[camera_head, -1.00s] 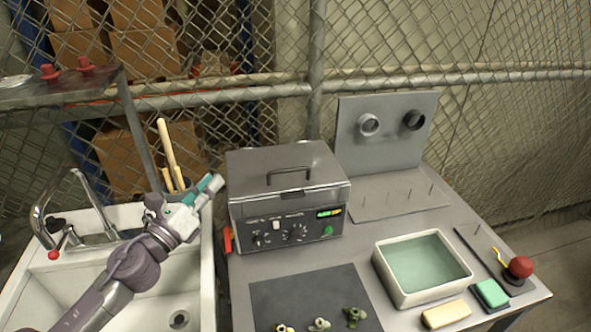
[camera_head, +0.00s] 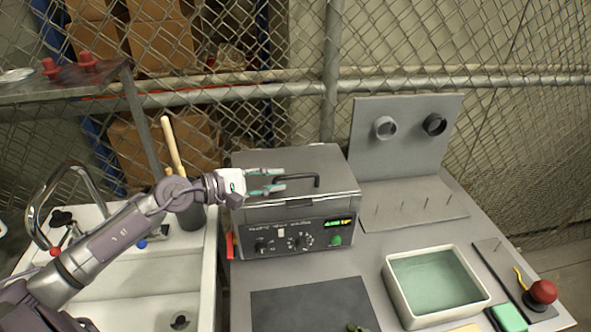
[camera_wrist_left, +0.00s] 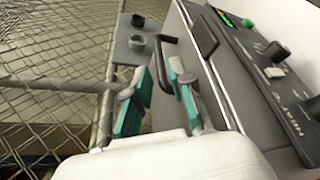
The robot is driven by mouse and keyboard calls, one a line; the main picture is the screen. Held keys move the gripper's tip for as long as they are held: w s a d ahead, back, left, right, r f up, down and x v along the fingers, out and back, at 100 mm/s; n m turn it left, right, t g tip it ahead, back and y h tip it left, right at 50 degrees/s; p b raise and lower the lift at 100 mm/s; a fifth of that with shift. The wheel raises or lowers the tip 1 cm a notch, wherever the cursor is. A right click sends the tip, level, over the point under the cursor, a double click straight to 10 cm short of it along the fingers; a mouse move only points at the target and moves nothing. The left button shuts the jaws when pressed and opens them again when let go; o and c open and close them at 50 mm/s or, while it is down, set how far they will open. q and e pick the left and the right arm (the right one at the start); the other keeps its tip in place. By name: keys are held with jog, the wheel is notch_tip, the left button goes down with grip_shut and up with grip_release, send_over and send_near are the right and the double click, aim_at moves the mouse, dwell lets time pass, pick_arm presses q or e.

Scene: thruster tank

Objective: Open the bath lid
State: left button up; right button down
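The bath (camera_head: 290,232) is a grey metal box with knobs and a lit display on its front, standing on the bench. Its grey lid (camera_head: 330,160) lies flat and closed on top, with a dark bar handle (camera_head: 312,180). My left gripper (camera_head: 281,180) is just above the lid at the left end of the handle. Its two teal fingers are apart. In the left wrist view, the dark handle (camera_wrist_left: 163,58) shows between the open fingertips (camera_wrist_left: 159,74); whether they touch it is unclear. My right gripper is out of view.
A white basin of greenish liquid (camera_head: 395,292) stands right of the bath. An upright panel with two round ports (camera_head: 400,155) stands behind. A dark mat (camera_head: 310,308) lies in front, a sink (camera_head: 125,268) is at left. A red-knobbed device (camera_head: 542,291) sits at right.

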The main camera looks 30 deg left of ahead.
aim_at(289, 177)
pick_arm(q)
jog(key=p+x, duration=0.2)
jog(key=x, duration=0.3)
jog(key=shift+w+r, duration=0.1)
jog(key=shift+w+d, duration=0.25)
jog(key=shift+d, duration=0.05)
jog(key=shift+f, duration=0.2)
jog(key=shift+c, duration=0.2)
grip_shut()
